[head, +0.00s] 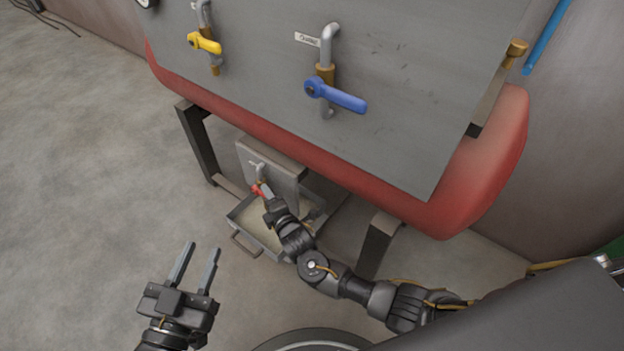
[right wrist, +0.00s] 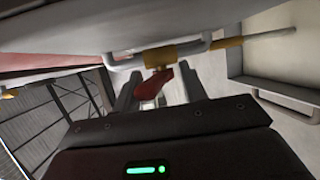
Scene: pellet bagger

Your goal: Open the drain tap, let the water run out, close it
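The drain tap's red handle (head: 258,188) sits low under the machine, on a brass and grey pipe. In the right wrist view the red handle (right wrist: 153,88) hangs slanted below the brass valve body (right wrist: 170,56). My right gripper (head: 267,199) is at the tap; its fingers (right wrist: 158,92) stand apart on either side of the handle, with a gap towards the right finger. I cannot tell whether the left finger touches it. A grey metal tray (head: 243,239) lies on the floor under the tap. No running water can be made out. My left gripper (head: 195,268) is open and empty.
A yellow-handled valve (head: 205,43) and a blue-handled valve (head: 337,95) are on the grey panel above. The red machine edge (head: 300,160) overhangs the tap. Machine legs (head: 196,143) stand beside the tray.

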